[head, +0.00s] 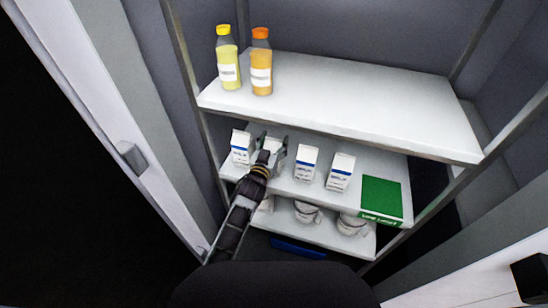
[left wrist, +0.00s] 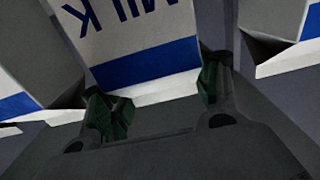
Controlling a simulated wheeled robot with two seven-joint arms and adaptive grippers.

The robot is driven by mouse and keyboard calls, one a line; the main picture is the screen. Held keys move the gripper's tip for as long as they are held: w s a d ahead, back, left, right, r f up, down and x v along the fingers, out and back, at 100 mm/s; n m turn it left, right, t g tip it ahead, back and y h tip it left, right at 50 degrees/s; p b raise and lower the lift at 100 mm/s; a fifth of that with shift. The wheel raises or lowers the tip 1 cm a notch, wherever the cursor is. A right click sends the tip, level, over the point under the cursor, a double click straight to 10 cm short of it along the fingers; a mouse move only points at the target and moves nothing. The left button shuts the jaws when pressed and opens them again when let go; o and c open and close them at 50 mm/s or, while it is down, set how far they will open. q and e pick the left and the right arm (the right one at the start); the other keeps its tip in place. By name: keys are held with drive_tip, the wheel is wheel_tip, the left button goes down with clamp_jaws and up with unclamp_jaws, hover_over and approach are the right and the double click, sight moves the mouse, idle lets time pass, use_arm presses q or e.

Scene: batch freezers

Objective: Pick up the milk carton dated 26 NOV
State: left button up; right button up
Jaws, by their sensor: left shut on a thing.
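Several white milk cartons with blue bands stand in a row on the middle shelf: one at the far left (head: 241,147), one in my left gripper, and two to the right (head: 306,163) (head: 340,172). My left gripper (head: 271,147) is shut on the second carton from the left, which it mostly hides in the head view. In the left wrist view, the fingers (left wrist: 160,97) are on either side of this held carton (left wrist: 140,45), which shows "MILK" and a blue band. No date is legible on any carton. My right gripper is not in view.
A yellow bottle (head: 228,62) and an orange bottle (head: 261,66) stand on the upper shelf (head: 350,95). A green mat (head: 381,197) is at the middle shelf's right end. White cups (head: 307,212) stand on the lower shelf. Shelf posts and an open door (head: 110,120) flank the left side.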

use_arm(q)
clamp_jaws()
drive_tip(key=shift+r, duration=0.25)
wheel_tip(320, 180, up, 10)
drive_tip(key=shift+f, duration=0.25)
drive_tip(key=shift+r, duration=0.15)
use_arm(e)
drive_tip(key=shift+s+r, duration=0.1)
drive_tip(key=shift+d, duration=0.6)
